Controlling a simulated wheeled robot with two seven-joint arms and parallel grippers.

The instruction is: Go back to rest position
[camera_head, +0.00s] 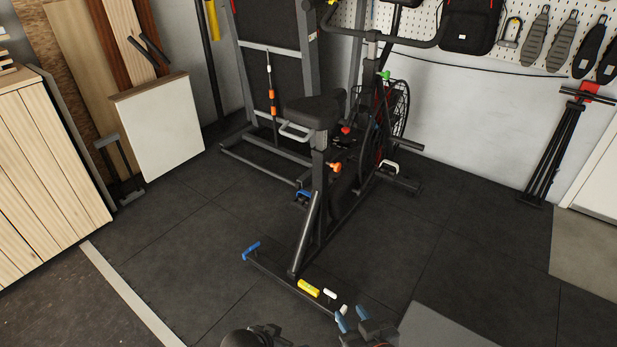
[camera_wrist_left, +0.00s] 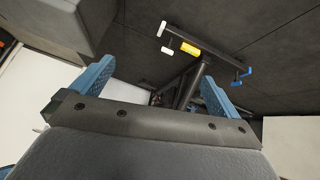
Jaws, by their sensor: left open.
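A slatted wooden cabinet (camera_head: 45,175) stands at the left, with a white panel (camera_head: 158,125) behind. A folded black stand (camera_head: 560,145) leans by the right wall. Dark floor mats (camera_head: 185,245) are clear left of the bike. A grey flat surface (camera_head: 440,328) lies bottom right.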

